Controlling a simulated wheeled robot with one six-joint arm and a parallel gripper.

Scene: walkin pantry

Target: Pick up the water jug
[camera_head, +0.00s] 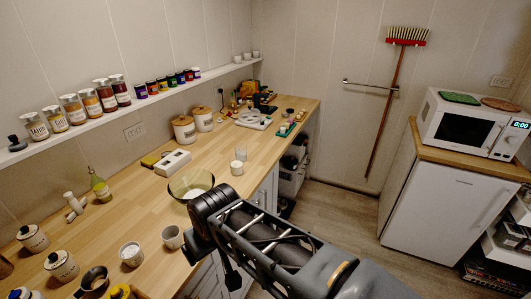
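I cannot make out a clear water jug. A wide clear glass vessel (190,186) stands on the wooden counter, just beyond the end of my arm; its lower right side is partly covered by the arm, and I cannot tell whether it is a bowl or a jug. A small dark vessel with a handle (94,280) stands at the near left of the counter, cut close to the bottom edge. My dark arm reaches in from the lower right over the counter's front edge. I cannot pick out my gripper's fingers.
The counter (140,205) holds a mug (172,237), lidded jars (62,265), a green bottle (100,187), a white block-like item (173,163) and wood-lidded canisters (184,129). A wall shelf (108,117) carries jars. Floor (335,200) is open toward the white fridge (447,205) with a microwave (470,122).

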